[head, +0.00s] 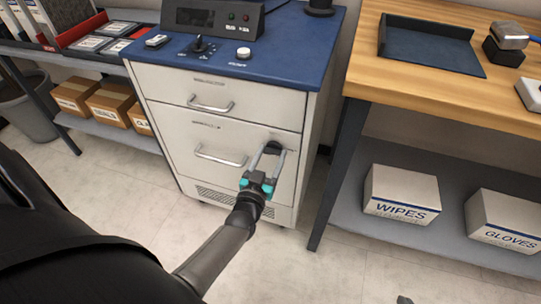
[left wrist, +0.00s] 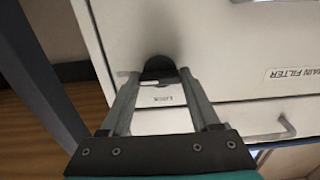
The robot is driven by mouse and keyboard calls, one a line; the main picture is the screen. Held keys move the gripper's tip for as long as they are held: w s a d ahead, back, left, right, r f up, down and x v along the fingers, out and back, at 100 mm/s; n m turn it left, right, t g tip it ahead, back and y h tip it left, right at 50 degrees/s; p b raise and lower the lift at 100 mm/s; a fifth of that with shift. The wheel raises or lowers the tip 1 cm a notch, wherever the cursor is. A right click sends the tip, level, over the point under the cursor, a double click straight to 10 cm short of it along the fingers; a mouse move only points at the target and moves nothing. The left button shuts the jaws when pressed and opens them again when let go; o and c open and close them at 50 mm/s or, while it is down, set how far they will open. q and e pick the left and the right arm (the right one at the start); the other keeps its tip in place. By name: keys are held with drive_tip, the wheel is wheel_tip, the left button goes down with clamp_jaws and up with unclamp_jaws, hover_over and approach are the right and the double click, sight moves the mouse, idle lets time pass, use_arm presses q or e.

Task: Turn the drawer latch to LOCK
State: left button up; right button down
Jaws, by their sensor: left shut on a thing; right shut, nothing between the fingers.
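The drawer latch is a dark, rounded knob (left wrist: 159,67) on the white cabinet front, seen between my left fingertips in the left wrist view. A small label reading LOCK (left wrist: 163,99) shows upside down beside it. My left gripper (head: 270,147) is shut on the latch, at the right side of the lower drawer (head: 225,135) in the head view. The fingers hide most of the latch there, and its exact angle cannot be told. A small dark tip at the bottom edge of the head view appears to be my right gripper (head: 405,299), away from the cabinet.
Both drawers look shut, with bar handles (head: 211,104). The blue top (head: 285,55) carries a control box and knobs. A wooden bench (head: 430,85) stands close on the right, with its dark leg (head: 338,170) near the cabinet. WIPES (head: 400,195) and GLOVES boxes sit on its shelf.

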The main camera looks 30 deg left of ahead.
use_arm(q)
drive_tip(key=c, duration=0.4)
drive_tip(key=shift+o, duration=0.2)
